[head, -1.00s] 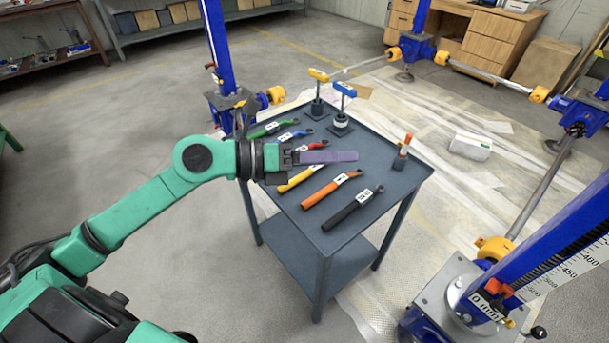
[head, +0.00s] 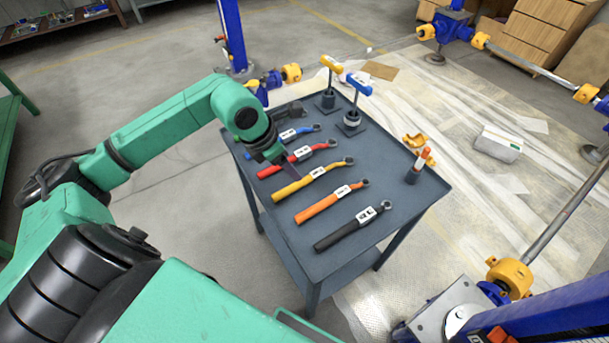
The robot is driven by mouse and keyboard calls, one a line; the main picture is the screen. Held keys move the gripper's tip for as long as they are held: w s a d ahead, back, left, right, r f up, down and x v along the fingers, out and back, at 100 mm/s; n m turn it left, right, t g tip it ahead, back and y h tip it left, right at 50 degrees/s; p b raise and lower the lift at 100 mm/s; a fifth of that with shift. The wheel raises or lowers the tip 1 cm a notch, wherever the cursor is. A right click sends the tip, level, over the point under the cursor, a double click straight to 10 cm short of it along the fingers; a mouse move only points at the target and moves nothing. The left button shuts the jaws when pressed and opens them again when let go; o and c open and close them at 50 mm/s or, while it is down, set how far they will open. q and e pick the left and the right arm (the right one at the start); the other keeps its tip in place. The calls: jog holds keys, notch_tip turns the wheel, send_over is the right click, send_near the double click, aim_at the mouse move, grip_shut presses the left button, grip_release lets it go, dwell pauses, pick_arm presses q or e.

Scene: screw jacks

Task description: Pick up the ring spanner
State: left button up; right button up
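Several ring spanners with coloured handles and white labels lie side by side on the grey table (head: 399,226): blue (head: 290,135), red (head: 298,157), yellow (head: 312,180), orange (head: 331,203) and black (head: 352,226). Their ring ends point to the right. The green one is hidden behind my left arm. My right gripper is not in view.
Two small stands with a yellow-topped post (head: 328,84) and a blue-topped post (head: 355,103) are at the table's back corner. An orange-topped marker (head: 419,166) stands near the right edge. A blue jack column (head: 231,37) rises behind the table.

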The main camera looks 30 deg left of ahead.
aim_at(301, 181)
pick_arm(q)
jog(key=p+x, duration=0.1)
jog(key=x, duration=0.8)
jog(key=shift+w+f, duration=0.1)
jog(key=shift+f, duration=0.1)
grip_shut()
jog(key=shift+r, duration=0.1)
dwell(0.7)
